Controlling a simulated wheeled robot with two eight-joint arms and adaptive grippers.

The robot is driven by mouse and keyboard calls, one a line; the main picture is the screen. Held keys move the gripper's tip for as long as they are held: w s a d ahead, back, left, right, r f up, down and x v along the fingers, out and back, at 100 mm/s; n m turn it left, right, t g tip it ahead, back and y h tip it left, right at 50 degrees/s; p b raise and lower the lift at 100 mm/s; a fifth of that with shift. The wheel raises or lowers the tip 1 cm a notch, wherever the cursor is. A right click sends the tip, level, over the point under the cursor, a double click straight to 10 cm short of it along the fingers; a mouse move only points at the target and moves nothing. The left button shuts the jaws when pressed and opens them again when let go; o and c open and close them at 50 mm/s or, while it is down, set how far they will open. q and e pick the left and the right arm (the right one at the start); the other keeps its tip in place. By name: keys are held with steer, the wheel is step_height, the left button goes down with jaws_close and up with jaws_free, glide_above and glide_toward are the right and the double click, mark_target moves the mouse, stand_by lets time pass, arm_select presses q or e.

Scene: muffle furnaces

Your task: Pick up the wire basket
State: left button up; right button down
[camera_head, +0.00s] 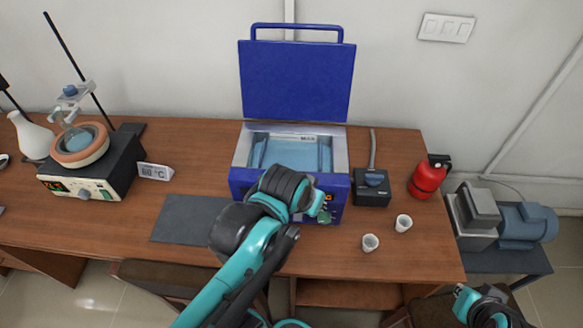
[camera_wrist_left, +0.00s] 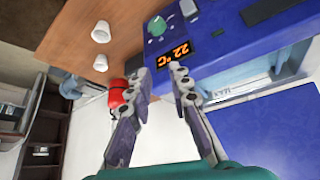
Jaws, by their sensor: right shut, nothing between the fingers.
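I cannot make out a wire basket in either view. The blue bath (camera_head: 243,180) stands on the bench with its blue lid (camera_head: 297,80) raised and pale blue water (camera_head: 295,153) inside. My left arm reaches over the bath's front right part and hides some of it. My left gripper (camera_wrist_left: 159,75) is open and empty in the left wrist view, with its fingers in front of the bath's temperature display (camera_wrist_left: 178,50). My right gripper (camera_head: 484,306) is low at the bottom right in the head view, shut and empty, away from the bench.
Two white cups (camera_head: 370,242) (camera_head: 403,222), a black device (camera_head: 372,188) and a red extinguisher (camera_head: 429,177) stand right of the bath. A rotary evaporator's heating base (camera_head: 90,170) and a small temperature display (camera_head: 155,171) are left.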

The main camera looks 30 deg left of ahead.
arm_select(q)
steer(key=w+a+r+n+g+p, duration=0.2)
steer(key=w+a+r, duration=0.1)
steer(key=w+a, duration=0.25)
steer(key=n+g+h+p, duration=0.2)
steer(key=n+g+p, duration=0.1)
steer(key=p, duration=0.1)
glide_above(262, 153)
steer(key=a, duration=0.2)
step_height(262, 153, down, 4)
steer(key=f, duration=0.2)
steer(key=d+f+b, duration=0.1)
steer(key=f, duration=0.2)
steer(key=d+f, duration=0.1)
steer(key=f, duration=0.1)
steer(key=shift+f+b, duration=0.2)
steer(key=shift+b, duration=0.2)
steer(key=shift+s+r, duration=0.1)
jaws_close()
